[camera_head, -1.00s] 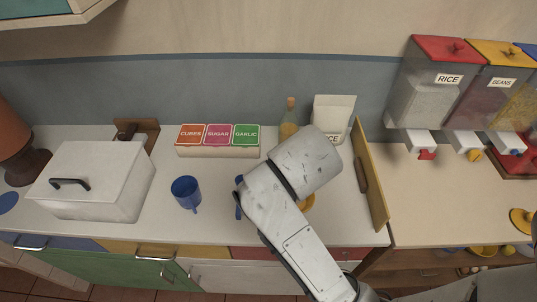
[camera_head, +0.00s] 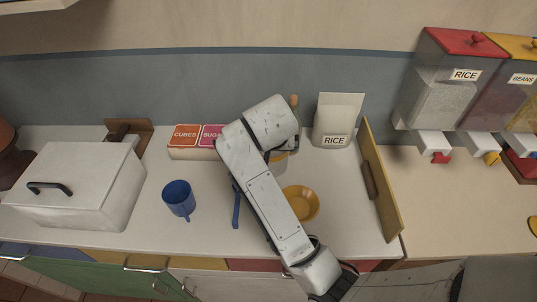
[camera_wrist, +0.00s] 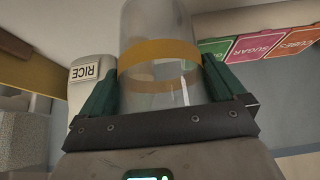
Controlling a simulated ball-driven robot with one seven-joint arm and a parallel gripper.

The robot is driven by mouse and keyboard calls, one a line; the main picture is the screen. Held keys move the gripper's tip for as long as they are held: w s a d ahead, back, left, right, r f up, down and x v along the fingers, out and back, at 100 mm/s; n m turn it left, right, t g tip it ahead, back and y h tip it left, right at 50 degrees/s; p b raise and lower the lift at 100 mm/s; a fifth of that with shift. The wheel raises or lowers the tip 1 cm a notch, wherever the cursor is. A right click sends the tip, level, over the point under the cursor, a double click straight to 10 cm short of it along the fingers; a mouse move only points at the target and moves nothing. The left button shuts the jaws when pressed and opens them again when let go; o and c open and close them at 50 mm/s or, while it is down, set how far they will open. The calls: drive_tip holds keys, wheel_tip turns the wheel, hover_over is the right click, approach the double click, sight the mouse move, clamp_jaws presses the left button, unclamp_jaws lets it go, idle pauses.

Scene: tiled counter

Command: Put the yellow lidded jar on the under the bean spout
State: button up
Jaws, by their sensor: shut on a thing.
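In the wrist view my gripper (camera_wrist: 161,68) is shut on the yellow lidded jar (camera_wrist: 158,50), a clear jar with a yellow band between the two green fingers. In the head view my arm hides the gripper and most of the jar; a small part of the jar (camera_head: 278,162) seems to show beside the arm. The bean spout (camera_head: 482,146), white with a yellow knob, is at the right under the BEANS dispenser (camera_head: 508,92), well to the right of my gripper.
An upright wooden board (camera_head: 380,190) stands between my arm and the dispensers. A RICE bag (camera_head: 337,118) stands at the back. The counter below the spouts (camera_head: 450,195) looks clear.

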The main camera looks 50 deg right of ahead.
drive_tip(key=shift+w+d+f, duration=0.2)
drive_tip(key=shift+w+f, duration=0.2)
drive_tip(key=shift+f, duration=0.1)
drive_tip(key=shift+w+d+f, duration=0.2)
drive_tip(key=shift+w+f, duration=0.15)
drive_tip(key=shift+f, duration=0.15)
drive_tip(key=shift+w+d+f+p, duration=0.15)
drive_tip(key=shift+f+p, duration=0.4)
drive_tip(key=shift+f, duration=1.25)
drive_tip(key=o, duration=1)
drive_tip(key=shift+f, duration=0.15)
drive_tip(key=shift+c, duration=0.2)
